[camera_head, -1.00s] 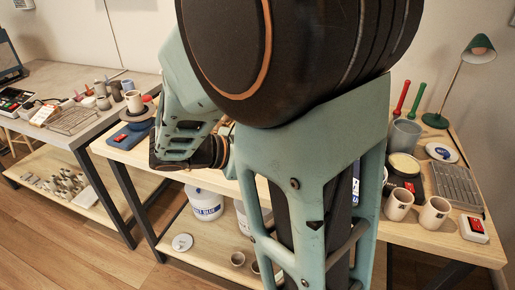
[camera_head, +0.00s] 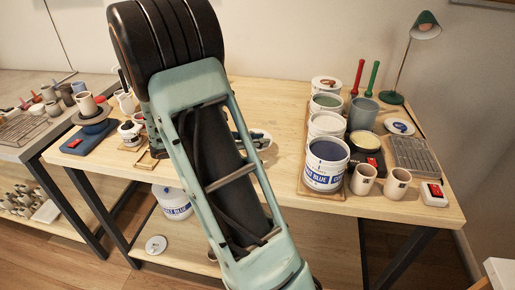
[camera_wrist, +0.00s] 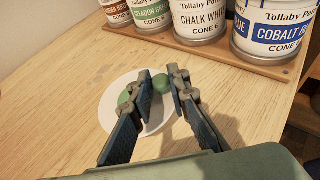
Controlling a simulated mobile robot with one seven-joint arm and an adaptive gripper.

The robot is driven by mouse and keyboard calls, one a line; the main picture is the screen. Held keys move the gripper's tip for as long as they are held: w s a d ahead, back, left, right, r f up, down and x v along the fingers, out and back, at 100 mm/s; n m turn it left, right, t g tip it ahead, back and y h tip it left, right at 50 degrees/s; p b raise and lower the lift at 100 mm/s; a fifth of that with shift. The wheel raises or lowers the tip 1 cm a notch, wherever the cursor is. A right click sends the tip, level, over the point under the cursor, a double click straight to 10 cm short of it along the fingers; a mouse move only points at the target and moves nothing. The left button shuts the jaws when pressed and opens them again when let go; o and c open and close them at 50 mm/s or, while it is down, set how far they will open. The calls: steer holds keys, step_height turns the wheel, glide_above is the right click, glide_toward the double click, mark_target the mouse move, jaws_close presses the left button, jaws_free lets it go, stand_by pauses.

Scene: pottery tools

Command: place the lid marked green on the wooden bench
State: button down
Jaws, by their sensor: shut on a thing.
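My gripper (camera_wrist: 159,80) is shut on a green knob (camera_wrist: 161,83) in the middle of a round white lid (camera_wrist: 113,106). A green patch (camera_wrist: 124,98) also shows at the lid's left, partly behind a finger. The lid lies flat at or just above the wooden bench (camera_wrist: 60,80); I cannot tell whether it touches. In the head view, the lid (camera_head: 264,143) shows just right of my arm, over the bench (camera_head: 225,180), left of the glaze buckets. My arm hides part of the bench there.
Several open buckets, including cobalt blue (camera_head: 325,165), stand on a wooden board right of the lid. Two cups (camera_head: 363,179), a grey bucket (camera_head: 362,113) and a blue-marked lid (camera_head: 399,127) stand farther right. Another lid (camera_head: 156,245) lies on the lower shelf. Bench in front of the lid is clear.

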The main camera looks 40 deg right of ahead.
steer(key=shift+f, duration=1.5)
steer(key=shift+f, duration=0.1)
steer(key=c, duration=1.8)
jaws_free()
steer(key=shift+c, duration=0.2)
steer(key=shift+a+r, duration=0.15)
steer(key=shift+r, duration=0.05)
steer(key=v, duration=1.1)
steer(key=shift+a+r, duration=0.2)
steer(key=shift+a, duration=0.15)
